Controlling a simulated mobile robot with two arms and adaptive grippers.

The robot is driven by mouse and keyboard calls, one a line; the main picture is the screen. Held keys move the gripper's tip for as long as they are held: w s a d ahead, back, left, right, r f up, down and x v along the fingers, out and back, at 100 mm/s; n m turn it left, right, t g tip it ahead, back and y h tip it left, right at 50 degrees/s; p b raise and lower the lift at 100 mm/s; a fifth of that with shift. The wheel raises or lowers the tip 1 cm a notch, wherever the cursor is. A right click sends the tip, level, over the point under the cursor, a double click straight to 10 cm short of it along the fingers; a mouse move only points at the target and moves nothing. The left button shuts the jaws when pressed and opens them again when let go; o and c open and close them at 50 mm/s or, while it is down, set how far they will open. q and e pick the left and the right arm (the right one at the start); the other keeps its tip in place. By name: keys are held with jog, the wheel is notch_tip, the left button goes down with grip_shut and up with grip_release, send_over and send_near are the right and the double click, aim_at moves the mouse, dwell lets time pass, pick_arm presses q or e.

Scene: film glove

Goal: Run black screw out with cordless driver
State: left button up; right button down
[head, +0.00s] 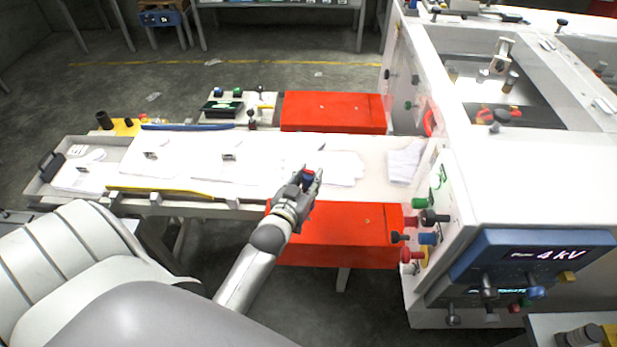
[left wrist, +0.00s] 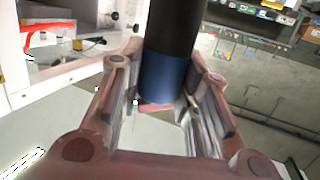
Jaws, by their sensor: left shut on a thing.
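My left gripper (head: 309,178) is shut on a dark cylinder with a blue band (left wrist: 165,75). In the left wrist view the cylinder stands between the two fingers, its blue end low between them. I cannot tell for sure that it is the cordless driver. In the head view the gripper hangs over the white conveyor bed, left of the machine's front panel and apart from it. A black knob-like part (head: 434,217) sticks out of that panel, with more coloured ones around it. I cannot tell which part is the black screw. My right gripper is not in view.
Red boxes (head: 333,112) flank the white bed (head: 374,172), one behind and one in front (head: 345,235). White gloves (head: 405,160) lie on the bed. A yellow strip (head: 160,192) edges the bed.

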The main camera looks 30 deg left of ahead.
aim_at(309, 171)
pick_arm(q)
jog(key=shift+r+p, duration=1.6)
jog(key=shift+r, duration=0.35)
jog(key=shift+f, duration=0.15)
